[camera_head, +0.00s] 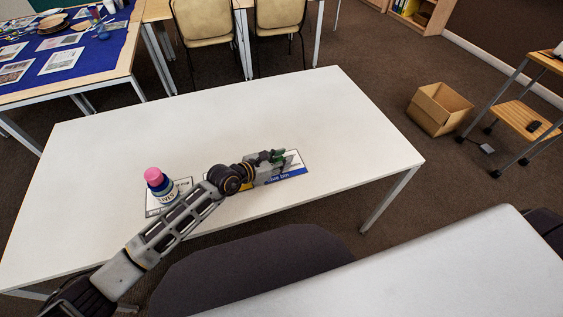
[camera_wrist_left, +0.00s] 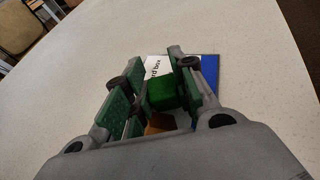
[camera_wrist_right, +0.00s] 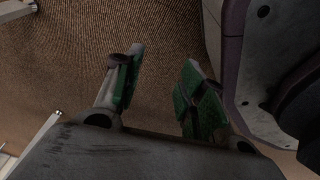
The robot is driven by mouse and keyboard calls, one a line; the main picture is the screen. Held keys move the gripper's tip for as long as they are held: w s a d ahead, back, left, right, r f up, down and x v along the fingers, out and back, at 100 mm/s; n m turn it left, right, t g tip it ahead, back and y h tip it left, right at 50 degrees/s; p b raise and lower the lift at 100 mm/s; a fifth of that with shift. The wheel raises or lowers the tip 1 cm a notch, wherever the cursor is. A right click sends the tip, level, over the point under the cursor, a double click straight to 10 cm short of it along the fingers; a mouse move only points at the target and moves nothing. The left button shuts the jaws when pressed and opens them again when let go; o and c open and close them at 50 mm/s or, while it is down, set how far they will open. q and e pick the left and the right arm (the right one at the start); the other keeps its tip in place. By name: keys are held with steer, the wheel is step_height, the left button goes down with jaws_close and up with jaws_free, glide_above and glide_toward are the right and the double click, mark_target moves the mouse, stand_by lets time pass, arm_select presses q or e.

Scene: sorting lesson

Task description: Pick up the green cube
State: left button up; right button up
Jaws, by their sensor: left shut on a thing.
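The green cube (camera_wrist_left: 166,93) is between the fingers of my left gripper (camera_wrist_left: 158,80) in the left wrist view. The gripper is shut on it. In the head view my left gripper (camera_head: 278,157) is over a printed card with a blue strip (camera_head: 285,178) on the white table, and only a little green shows there. I cannot tell if the cube touches the card. My right gripper (camera_wrist_right: 164,62) shows only in its wrist view, open and empty above the brown carpet.
An orange-brown piece (camera_wrist_left: 160,123) shows below the cube. A stack with a pink top (camera_head: 153,176) stands on a white card (camera_head: 183,185) left of my left gripper. The white table (camera_head: 330,110) is otherwise clear. A cardboard box (camera_head: 440,108) stands on the floor.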

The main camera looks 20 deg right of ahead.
arm_select(q)
steer(key=shift+r, duration=0.1)
arm_select(e)
steer(key=shift+a, duration=0.1)
arm_select(q)
steer(key=shift+r, duration=0.55)
step_height(320, 180, up, 8)
steer(key=shift+f+p, duration=0.2)
steer(key=shift+p, duration=0.55)
steer(key=shift+r, duration=0.55)
arm_select(e)
steer(key=shift+s+d+f, duration=0.15)
steer(key=shift+s+d, duration=0.1)
steer(key=shift+s, duration=0.3)
steer(key=shift+s+d+f, duration=0.2)
steer(key=shift+s+d, duration=0.1)
steer(key=shift+s, duration=0.3)
steer(key=shift+s+d+f, duration=0.15)
steer(key=shift+s+d, duration=0.1)
steer(key=shift+s, duration=0.3)
